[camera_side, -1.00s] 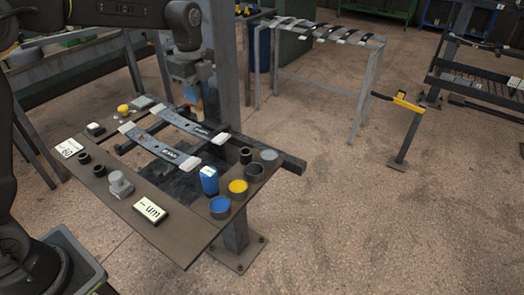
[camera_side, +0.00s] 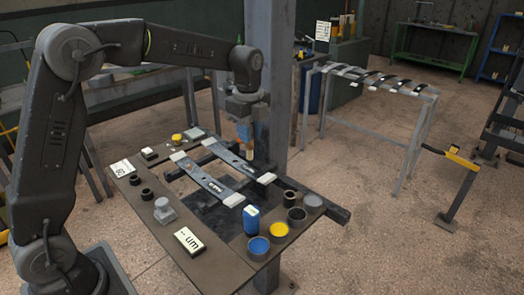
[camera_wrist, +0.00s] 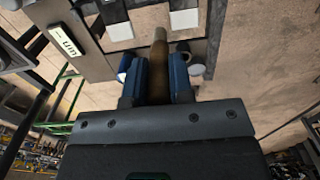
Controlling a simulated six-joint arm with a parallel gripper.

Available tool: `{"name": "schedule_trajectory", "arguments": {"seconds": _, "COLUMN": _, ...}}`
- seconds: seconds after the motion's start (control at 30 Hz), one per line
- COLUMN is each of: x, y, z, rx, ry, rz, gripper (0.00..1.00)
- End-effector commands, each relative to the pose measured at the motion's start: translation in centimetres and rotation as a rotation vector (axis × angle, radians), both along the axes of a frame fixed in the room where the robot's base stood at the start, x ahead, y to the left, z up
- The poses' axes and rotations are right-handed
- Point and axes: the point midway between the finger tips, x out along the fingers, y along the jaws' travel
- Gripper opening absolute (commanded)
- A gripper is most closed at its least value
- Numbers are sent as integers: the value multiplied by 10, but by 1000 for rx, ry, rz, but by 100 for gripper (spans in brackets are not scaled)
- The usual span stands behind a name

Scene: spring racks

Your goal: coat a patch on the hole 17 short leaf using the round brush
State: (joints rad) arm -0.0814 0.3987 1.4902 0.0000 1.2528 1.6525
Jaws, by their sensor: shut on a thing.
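My gripper (camera_side: 245,130) is shut on the round brush (camera_side: 246,156), which hangs bristles-down near the right end of the farther leaf. In the wrist view the brush (camera_wrist: 158,72) is a brown rod with a paler tip between blue fingers. Whether its tip touches anything cannot be told. Two dark leaves lie side by side on the bench, the farther leaf (camera_side: 228,155) and the nearer leaf (camera_side: 205,180), with pale end blocks and small white markings. The markings are too small to read, so which is the hole 17 short leaf cannot be told.
A blue container (camera_side: 251,220), a blue-filled pot (camera_side: 258,247), a yellow-filled pot (camera_side: 279,232) and darker pots stand at the bench's right edge. A gauge reading "um" (camera_side: 190,241) lies in front. A steel column (camera_side: 266,80) rises close behind my gripper. A rack of leaves (camera_side: 375,78) stands behind.

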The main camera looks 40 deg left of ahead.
Motion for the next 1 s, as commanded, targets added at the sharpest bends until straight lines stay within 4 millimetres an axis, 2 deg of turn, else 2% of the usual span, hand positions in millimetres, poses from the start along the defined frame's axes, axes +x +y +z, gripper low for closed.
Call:
{"name": "schedule_trajectory", "arguments": {"seconds": 0.23, "x": 0, "y": 0, "z": 0, "rx": -1, "ry": -1, "rz": 0, "gripper": 0}}
{"name": "schedule_trajectory", "arguments": {"seconds": 0.33, "x": 4, "y": -9, "z": -2, "rx": -16, "ry": -10, "rz": -5, "gripper": 0}}
{"name": "schedule_trajectory", "arguments": {"seconds": 0.47, "x": 17, "y": -40, "z": -6, "rx": -80, "ry": -52, "rz": -16, "gripper": 0}}
{"name": "schedule_trajectory", "arguments": {"seconds": 0.7, "x": 43, "y": -114, "z": -13, "rx": -236, "ry": -142, "rz": -13, "gripper": 0}}
{"name": "schedule_trajectory", "arguments": {"seconds": 0.83, "x": 50, "y": -136, "z": -15, "rx": -287, "ry": -166, "rz": -5, "gripper": 0}}
{"name": "schedule_trajectory", "arguments": {"seconds": 1.0, "x": 52, "y": -144, "z": -21, "rx": -305, "ry": -174, "rz": 0, "gripper": 0}}
